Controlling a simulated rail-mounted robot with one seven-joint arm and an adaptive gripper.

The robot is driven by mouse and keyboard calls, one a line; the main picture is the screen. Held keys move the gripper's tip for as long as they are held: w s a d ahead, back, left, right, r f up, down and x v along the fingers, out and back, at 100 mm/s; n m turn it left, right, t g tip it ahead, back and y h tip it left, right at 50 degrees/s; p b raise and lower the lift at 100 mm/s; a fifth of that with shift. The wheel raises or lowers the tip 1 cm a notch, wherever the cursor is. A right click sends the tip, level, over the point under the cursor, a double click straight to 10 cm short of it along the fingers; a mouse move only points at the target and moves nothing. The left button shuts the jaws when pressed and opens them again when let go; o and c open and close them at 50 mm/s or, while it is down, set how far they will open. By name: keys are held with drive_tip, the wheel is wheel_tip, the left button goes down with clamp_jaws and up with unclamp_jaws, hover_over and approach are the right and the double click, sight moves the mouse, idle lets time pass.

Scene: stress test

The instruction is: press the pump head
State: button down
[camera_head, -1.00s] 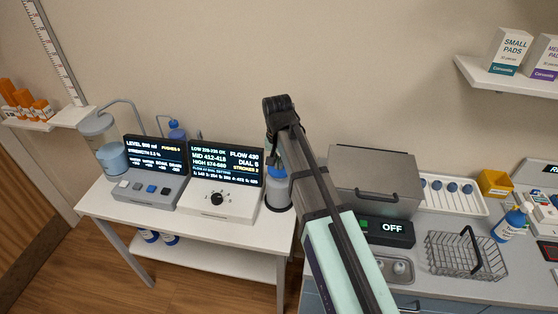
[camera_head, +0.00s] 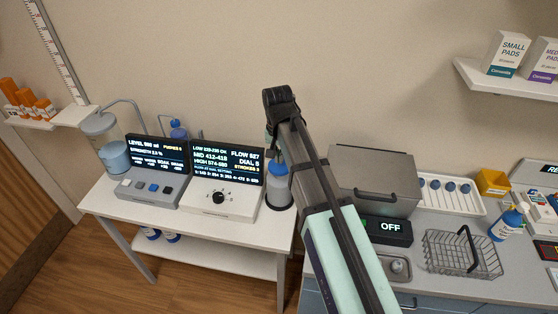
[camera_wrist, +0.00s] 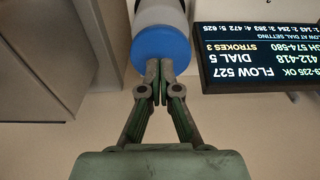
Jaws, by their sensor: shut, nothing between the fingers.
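A clear cylinder with a blue pump head (camera_head: 278,169) stands right of the dial console, partly hidden by my arm. The wrist view shows the blue head (camera_wrist: 161,45) on its pale body, upside down in the picture. My gripper (camera_wrist: 160,70) is shut and empty, its fingertips at the edge of the blue head. They overlap it in the picture; I cannot tell whether they press on it. In the head view my arm mostly hides the gripper. The console screen (camera_wrist: 258,55) reads FLOW 527, DIAL 5, STROKES 3.
The dial console (camera_head: 222,198) and a console with buttons (camera_head: 150,190) share the white table (camera_head: 190,232). On the right are a grey lidded box (camera_head: 372,180), a wire basket (camera_head: 462,262) and a pump bottle (camera_head: 508,222).

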sight(279, 169)
wheel_tip(279, 169, up, 8)
drive_tip(key=b, duration=0.2)
drive_tip(key=shift+s+r, duration=0.15)
drive_tip(key=shift+s, duration=0.25)
drive_tip(key=shift+a, duration=0.1)
idle(0.4)
